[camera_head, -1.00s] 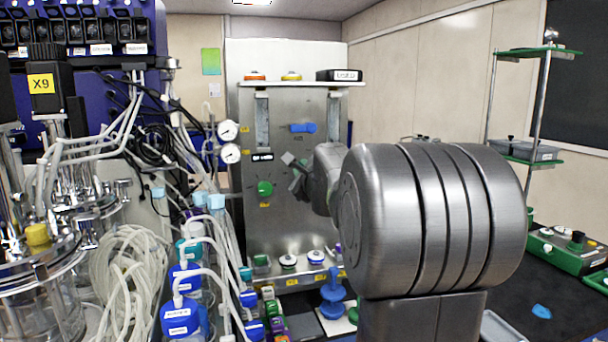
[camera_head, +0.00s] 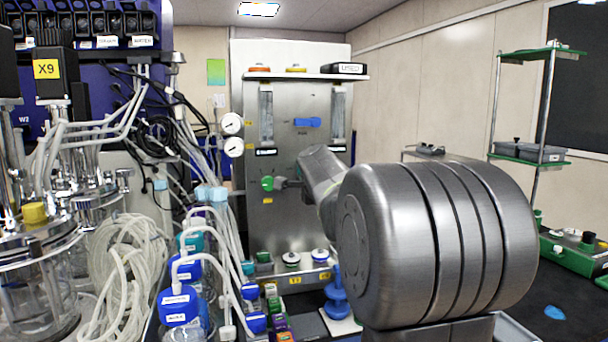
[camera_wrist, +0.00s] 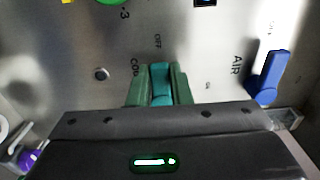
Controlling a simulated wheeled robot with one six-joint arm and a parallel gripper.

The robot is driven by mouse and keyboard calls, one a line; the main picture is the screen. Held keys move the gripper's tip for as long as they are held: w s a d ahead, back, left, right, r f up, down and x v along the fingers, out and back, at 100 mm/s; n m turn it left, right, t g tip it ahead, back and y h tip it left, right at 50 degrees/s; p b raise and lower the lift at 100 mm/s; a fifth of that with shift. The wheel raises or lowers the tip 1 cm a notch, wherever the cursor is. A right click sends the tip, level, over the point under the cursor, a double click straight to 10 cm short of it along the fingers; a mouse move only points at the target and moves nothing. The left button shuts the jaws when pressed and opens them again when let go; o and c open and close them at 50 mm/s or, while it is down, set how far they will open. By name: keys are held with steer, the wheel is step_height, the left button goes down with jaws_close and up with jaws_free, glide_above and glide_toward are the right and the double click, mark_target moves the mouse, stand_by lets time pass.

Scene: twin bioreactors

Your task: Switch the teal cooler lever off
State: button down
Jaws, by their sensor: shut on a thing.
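The teal cooler lever (camera_wrist: 161,82) shows in the wrist view on a steel panel (camera_head: 300,220), between the two green fingers of my gripper (camera_wrist: 160,88). The fingers are shut on it from both sides. Lettering by it reads "OFF" and a partly covered "COO". In the head view my gripper (camera_head: 284,184) is at the panel, just right of a round green knob (camera_head: 267,183). The teal lever cannot be made out there behind my gripper and arm.
A blue lever (camera_wrist: 268,78) marked "AIR" sits right of my gripper in the wrist view; in the head view it is higher on the panel (camera_head: 307,122). Tubes (camera_head: 125,260) and blue-capped bottles (camera_head: 178,305) crowd the left. A blue stand (camera_head: 337,298) is below the arm.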

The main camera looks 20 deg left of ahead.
steer(key=shift+f, duration=0.1)
stand_by(0.3)
steer(key=c, duration=1.3)
jaws_free()
steer(key=shift+s, duration=0.1)
steer(key=b+v, duration=0.1)
steer(key=v, duration=1.2)
steer(key=shift+s+d, duration=0.25)
steer(key=shift+w, duration=0.1)
steer(key=p+x, duration=0.1)
steer(key=x, duration=1.2)
steer(key=shift+w+a, duration=0.25)
